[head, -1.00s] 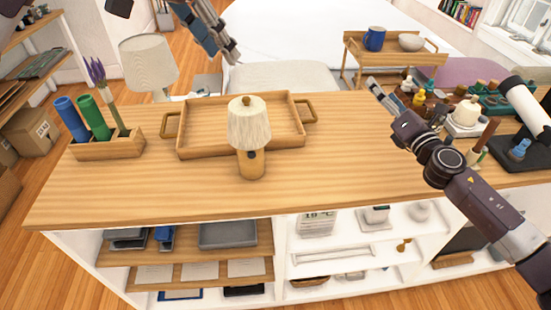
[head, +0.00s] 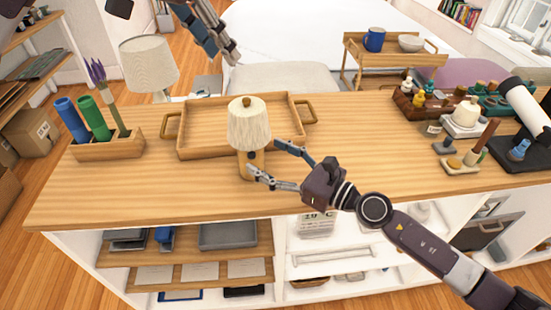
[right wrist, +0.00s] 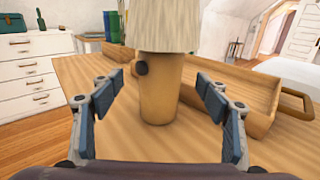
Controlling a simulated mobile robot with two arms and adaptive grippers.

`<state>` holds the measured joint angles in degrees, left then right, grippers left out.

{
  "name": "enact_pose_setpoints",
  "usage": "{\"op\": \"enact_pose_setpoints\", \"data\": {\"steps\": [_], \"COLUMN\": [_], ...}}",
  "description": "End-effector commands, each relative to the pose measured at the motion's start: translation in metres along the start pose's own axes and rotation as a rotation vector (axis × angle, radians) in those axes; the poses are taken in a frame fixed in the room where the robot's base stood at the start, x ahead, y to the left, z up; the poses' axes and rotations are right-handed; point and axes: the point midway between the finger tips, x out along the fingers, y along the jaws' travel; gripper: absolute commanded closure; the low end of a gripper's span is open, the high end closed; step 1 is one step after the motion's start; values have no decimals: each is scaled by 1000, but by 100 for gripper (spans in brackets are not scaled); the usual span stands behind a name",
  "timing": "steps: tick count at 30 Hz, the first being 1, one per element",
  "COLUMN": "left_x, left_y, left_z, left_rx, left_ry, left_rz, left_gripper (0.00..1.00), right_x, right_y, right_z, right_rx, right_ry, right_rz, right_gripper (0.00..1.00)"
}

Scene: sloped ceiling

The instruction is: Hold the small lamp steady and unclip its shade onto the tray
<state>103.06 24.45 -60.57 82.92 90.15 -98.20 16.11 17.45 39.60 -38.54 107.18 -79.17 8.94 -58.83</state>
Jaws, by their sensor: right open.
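The small lamp stands upright on the wooden counter, just in front of the tray. It has a round wooden base (head: 247,168) and a cream shade (head: 249,128) with a wooden knob on top. The shade is on the base. The wooden tray (head: 205,152) is empty and has two side handles. My right gripper (head: 262,160) is open, its fingers reaching toward the base from the right. In the right wrist view the base (right wrist: 160,95) stands between the spread fingers, with gaps on both sides. My left gripper (head: 232,54) hangs beyond the tray; its opening is unclear.
A wooden holder (head: 110,150) with blue and green tubes stands at the left, near a larger table lamp (head: 149,65). Bottles, a small white device (head: 462,122) and a dark stand (head: 515,153) crowd the right. The counter between the small lamp and these is largely clear.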

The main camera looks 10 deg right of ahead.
Motion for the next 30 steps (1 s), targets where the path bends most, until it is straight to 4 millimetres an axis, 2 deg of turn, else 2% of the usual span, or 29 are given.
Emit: {"op": "enact_pose_setpoints", "data": {"steps": [12,17,25,30], "left_x": [0,0,0,0], "left_y": [0,0,0,0], "left_z": [0,0,0,0], "left_rx": [0,0,0,0], "left_ry": [0,0,0,0], "left_rz": [0,0,0,0], "left_gripper": [71,71,71,71], "right_x": [52,61,62,62], "right_y": [-1,-1,-1,-1], "right_z": [2,1,1,1], "right_rx": [0,0,1,1], "right_ry": [-3,-2,-1,-1], "right_rz": [-1,-2,-2,-2], "right_gripper": [31,31,31,48]}}
